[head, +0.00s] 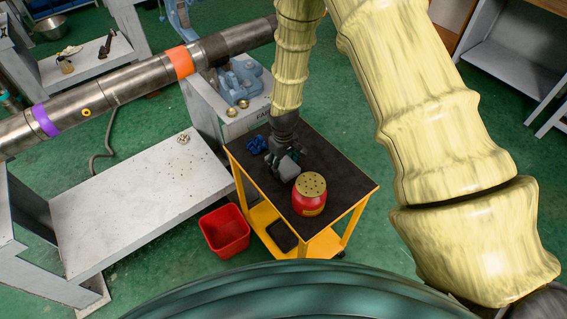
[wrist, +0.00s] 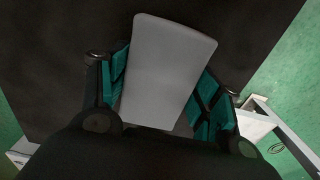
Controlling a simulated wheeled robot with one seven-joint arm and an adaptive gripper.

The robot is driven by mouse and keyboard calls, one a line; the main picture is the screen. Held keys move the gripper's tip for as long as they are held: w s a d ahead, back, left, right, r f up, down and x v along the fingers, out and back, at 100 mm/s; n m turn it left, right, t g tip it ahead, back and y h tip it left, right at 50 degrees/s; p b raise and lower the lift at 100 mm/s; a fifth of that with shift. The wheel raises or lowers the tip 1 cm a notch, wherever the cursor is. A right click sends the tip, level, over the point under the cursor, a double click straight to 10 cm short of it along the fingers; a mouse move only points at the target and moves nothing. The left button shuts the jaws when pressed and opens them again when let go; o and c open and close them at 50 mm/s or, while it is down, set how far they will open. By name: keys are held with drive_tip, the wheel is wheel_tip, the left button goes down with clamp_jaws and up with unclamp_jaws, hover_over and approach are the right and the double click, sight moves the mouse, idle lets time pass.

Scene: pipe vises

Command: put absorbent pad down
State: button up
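The absorbent pad (wrist: 166,70) is a light grey slab with rounded corners. In the wrist view it lies between the two teal-lined fingers of my gripper (wrist: 163,95), which press against its sides. In the head view my gripper (head: 281,157) points down over the black top of the yellow cart (head: 343,178), with the grey pad (head: 288,167) at its fingertips. The pad is low over the cart top; I cannot tell whether it touches it. The gripper hides part of the pad in the head view.
A red container with a perforated tan lid (head: 310,186) stands just right of the gripper on the cart. A small blue object (head: 256,145) lies at the cart's left back edge. A red bin (head: 225,230) stands on the floor. The cart top's right side is clear.

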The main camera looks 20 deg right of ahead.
sight(284, 163)
drive_tip(key=o, duration=0.4)
drive_tip(key=shift+o, duration=0.2)
drive_tip(key=shift+r, duration=0.25)
wheel_tip(284, 163, up, 12)
drive_tip(key=b, duration=0.2)
drive_tip(key=shift+f, duration=0.1)
idle(0.6)
